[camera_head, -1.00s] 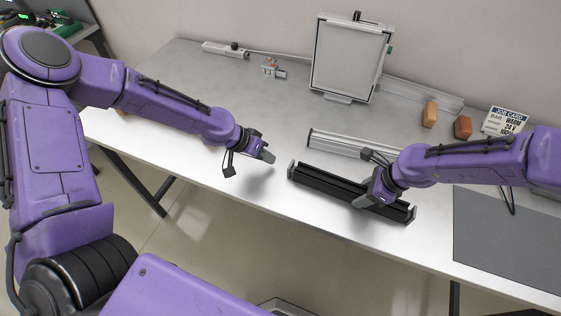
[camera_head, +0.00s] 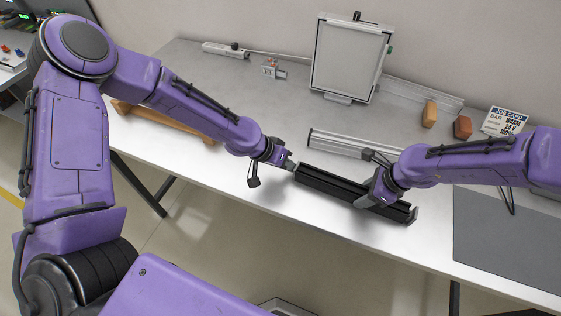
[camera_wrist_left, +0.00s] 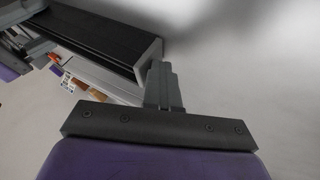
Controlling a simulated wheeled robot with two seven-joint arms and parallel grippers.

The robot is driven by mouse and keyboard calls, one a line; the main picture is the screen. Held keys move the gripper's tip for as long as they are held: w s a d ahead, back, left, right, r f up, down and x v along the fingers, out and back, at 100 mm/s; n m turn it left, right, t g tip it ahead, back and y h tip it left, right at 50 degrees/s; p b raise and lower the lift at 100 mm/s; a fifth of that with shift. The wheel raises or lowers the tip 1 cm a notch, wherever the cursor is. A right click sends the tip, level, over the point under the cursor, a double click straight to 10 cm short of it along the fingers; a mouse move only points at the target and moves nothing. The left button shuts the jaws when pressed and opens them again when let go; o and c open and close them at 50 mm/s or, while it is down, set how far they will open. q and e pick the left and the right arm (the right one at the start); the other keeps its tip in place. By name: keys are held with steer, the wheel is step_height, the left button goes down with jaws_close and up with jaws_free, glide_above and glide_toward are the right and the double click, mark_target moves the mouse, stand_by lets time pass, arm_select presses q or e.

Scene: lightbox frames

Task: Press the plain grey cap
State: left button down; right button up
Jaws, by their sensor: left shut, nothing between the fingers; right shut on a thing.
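A black bar (camera_head: 335,186) lies on the table and also shows in the left wrist view (camera_wrist_left: 100,38). A plain grey cap (camera_wrist_left: 150,57) sits on its left end; in the head view my left fingertips mostly hide it. My left gripper (camera_head: 289,165) is shut and empty, its tips at this cap; in the left wrist view the fingers (camera_wrist_left: 160,72) appear against the cap's edge, but I cannot tell whether they touch. Another end piece (camera_head: 413,213) shows at the bar's right end. My right gripper (camera_head: 372,199) is shut on the bar near its right half.
A silver light bar (camera_head: 350,146) lies behind the black bar. A framed light panel (camera_head: 348,58), orange blocks (camera_head: 429,114) and a job card (camera_head: 503,121) stand farther back. A dark mat (camera_head: 505,235) is at right. A wooden piece (camera_head: 160,119) lies at left.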

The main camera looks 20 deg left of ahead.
arm_select(q)
steer(key=shift+s+d, duration=0.15)
steer(key=shift+d, duration=0.1)
arm_select(e)
steer(key=shift+a, duration=0.35)
arm_select(q)
steer(key=shift+a, duration=0.2)
steer(key=a, duration=0.2)
steer(key=a+r, duration=0.1)
steer(key=a, duration=0.1)
steer(key=shift+a+r, duration=0.15)
steer(key=shift+a, duration=0.1)
arm_select(e)
steer(key=shift+d, duration=0.2)
arm_select(q)
steer(key=v, duration=0.8)
steer(key=shift+a, duration=0.3)
steer(key=shift+r, duration=0.1)
arm_select(e)
steer(key=o, duration=1.3)
